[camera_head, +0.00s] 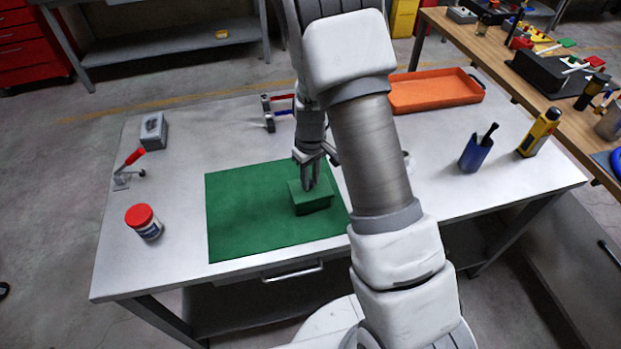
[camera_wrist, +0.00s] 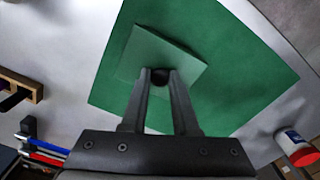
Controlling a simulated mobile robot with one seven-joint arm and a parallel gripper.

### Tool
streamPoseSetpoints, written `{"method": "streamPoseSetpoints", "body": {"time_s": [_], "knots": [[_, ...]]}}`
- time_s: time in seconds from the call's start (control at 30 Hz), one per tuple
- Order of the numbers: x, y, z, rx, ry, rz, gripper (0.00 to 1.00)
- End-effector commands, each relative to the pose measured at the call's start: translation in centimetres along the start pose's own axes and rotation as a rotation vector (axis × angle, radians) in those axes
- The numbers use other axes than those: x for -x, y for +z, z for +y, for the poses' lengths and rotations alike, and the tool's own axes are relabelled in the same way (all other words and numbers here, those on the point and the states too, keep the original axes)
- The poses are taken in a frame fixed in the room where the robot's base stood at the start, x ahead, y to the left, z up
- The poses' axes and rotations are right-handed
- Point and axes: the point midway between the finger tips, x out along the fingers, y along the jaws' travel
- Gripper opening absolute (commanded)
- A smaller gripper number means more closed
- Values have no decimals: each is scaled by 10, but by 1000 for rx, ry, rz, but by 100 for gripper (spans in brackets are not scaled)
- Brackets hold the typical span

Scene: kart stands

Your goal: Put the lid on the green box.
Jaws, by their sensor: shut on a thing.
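The green box (camera_head: 316,205) stands on the green mat (camera_head: 237,220) in the head view. The flat, square green lid (camera_wrist: 178,52) is at the top of the box, with a dark round knob (camera_wrist: 160,77) at its middle. My gripper (camera_head: 310,184) points down over the box. In the wrist view my gripper (camera_wrist: 160,73) is shut on the lid's knob. The lid looks level and roughly in line with the box. I cannot tell whether it rests on the rim or is slightly above it. The lid hides the inside of the box.
A red-capped jar (camera_head: 146,222) stands left of the mat, near a red-handled clamp (camera_head: 129,166). The mat around the box is clear.

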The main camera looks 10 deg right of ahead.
Motion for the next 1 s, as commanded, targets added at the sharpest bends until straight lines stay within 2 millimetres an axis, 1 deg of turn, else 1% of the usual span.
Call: {"method": "streamPoseSetpoints", "body": {"time_s": [0.37, 0.4, 0.53, 0.57, 0.77, 0.87, 0.93, 1.0], "knots": [[0, 0, 0, 0, 0, 0, 0], [0, 0, 0, 0, 0, 0, 35], [0, 0, 0, 0, 0, 0, 58], [0, 0, 0, 0, 0, 0, 63], [0, 0, 0, 0, 0, 0, 63], [0, 0, 0, 0, 0, 0, 79], [0, 0, 0, 0, 0, 0, 92], [0, 0, 0, 0, 0, 0, 93]]}}
